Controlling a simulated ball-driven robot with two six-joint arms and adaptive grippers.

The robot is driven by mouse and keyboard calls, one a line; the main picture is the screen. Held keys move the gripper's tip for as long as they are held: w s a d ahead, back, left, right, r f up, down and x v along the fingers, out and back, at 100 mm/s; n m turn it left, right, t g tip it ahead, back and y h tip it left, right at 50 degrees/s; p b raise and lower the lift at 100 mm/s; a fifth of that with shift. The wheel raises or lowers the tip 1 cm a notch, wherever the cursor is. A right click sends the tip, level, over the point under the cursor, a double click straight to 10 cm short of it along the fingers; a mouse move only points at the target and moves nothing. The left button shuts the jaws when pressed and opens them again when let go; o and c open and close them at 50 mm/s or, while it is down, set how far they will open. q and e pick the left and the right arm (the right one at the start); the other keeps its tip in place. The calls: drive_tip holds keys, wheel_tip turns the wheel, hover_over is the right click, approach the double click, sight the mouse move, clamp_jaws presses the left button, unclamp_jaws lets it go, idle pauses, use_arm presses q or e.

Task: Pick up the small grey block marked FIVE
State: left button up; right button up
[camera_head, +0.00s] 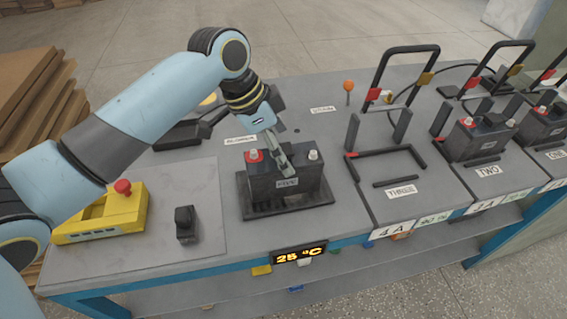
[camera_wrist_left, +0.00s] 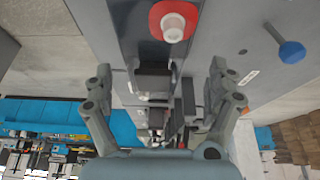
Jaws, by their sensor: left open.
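The small block (camera_head: 262,187) is a dark grey battery with one red and one pale terminal, standing on a dark tray (camera_head: 315,203). A small label on its front is partly covered and too small to read with certainty. My left gripper (camera_head: 283,166) comes down over the middle of the block, between the two terminals. In the head view its fingers overlap the block's top and front; I cannot tell whether they touch it. In the left wrist view my left gripper (camera_wrist_left: 163,95) has its fingers spread, with nothing clearly held between them. My right gripper is not in view.
To the right stand an empty bay marked THREE (camera_head: 400,191) and batteries marked TWO (camera_head: 480,138) and ONE (camera_head: 541,125), with raised black handles. A yellow box with a red button (camera_head: 105,213) and a black switch (camera_head: 185,224) lie left. An orange ball (camera_head: 348,86) stands behind.

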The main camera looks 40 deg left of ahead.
sight(291, 159)
use_arm(q)
drive_tip(key=x, duration=0.4)
drive_tip(key=shift+s+d+r, duration=0.1)
drive_tip(key=shift+d+r, duration=0.05)
drive_tip(key=shift+d, duration=0.25)
drive_tip(key=shift+d+f, duration=0.1)
drive_tip(key=shift+f, duration=0.3)
drive_tip(key=c, duration=1.6)
drive_tip(key=shift+w, duration=0.2)
drive_tip(key=shift+c, duration=0.8)
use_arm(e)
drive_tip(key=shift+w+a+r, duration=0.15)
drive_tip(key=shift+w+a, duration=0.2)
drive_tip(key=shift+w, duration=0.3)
